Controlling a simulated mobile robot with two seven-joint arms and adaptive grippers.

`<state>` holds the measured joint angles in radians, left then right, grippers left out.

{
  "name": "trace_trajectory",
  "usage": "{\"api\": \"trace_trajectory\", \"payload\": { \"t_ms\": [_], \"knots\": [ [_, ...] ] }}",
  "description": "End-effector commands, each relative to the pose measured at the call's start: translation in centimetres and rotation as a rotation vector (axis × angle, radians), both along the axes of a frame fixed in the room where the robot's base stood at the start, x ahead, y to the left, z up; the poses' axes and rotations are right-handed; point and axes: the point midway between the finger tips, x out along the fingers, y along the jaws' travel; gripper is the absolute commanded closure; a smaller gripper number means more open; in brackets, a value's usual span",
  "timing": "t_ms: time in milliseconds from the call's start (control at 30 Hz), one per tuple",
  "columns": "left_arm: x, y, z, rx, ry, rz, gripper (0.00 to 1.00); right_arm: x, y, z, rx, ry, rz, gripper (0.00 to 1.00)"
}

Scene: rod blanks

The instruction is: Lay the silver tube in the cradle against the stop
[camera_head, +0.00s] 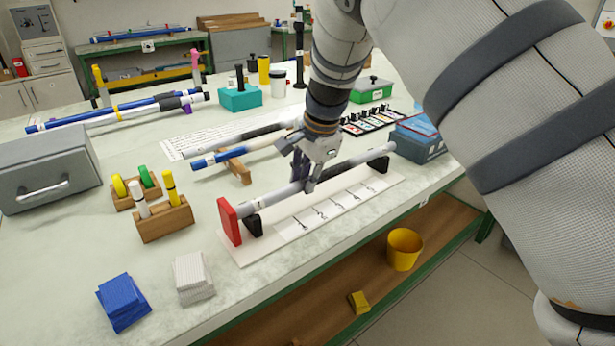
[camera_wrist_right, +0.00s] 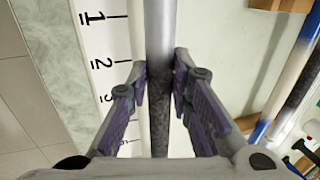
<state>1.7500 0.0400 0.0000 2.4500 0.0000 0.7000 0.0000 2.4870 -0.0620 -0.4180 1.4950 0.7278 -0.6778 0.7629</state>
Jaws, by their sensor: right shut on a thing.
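The silver tube (camera_head: 272,201) lies lengthwise above the cradle's white numbered base (camera_head: 322,212), over its two black supports (camera_head: 253,225). Its left end is close beside the red stop (camera_head: 229,222); I cannot tell whether they touch or whether the tube rests fully on the supports. My right gripper (camera_head: 306,184) comes down from above and is shut on the tube near its middle, hiding part of it. In the right wrist view the tube (camera_wrist_right: 160,28) runs between the purple-padded fingers (camera_wrist_right: 159,95), beside the number scale (camera_wrist_right: 101,70). My left gripper is not in view.
Behind the cradle, blue-and-white rods (camera_head: 240,154) lie on a wooden rest (camera_head: 237,170). A wooden marker block (camera_head: 166,221), a blue pad stack (camera_head: 123,302) and a white one (camera_head: 193,277) stand left. A blue box (camera_head: 420,140) is beyond the right end.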

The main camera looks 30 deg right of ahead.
Motion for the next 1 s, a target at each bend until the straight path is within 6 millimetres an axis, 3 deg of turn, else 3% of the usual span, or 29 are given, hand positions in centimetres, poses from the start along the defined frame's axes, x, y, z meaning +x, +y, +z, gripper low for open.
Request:
{"api": "trace_trajectory", "payload": {
  "t_ms": [267, 300, 400, 733, 1000],
  "knots": [
    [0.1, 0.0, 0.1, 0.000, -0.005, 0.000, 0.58, 0.0, 0.3, 0.1, 0.000, 0.000, 0.001, 1.00],
    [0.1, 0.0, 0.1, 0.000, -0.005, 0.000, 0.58, 0.0, 0.3, 0.0, 0.000, 0.000, 0.001, 0.73],
    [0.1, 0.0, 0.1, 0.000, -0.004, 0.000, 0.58, 0.0, 0.3, 0.0, 0.000, 0.000, 0.001, 0.57],
    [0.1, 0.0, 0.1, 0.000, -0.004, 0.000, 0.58, -0.2, 0.3, 0.7, -0.001, -0.002, 0.001, 0.57],
    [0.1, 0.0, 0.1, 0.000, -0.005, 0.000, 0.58, -2.1, 0.1, 7.3, 0.000, -0.005, 0.000, 0.57]
  ]
}}
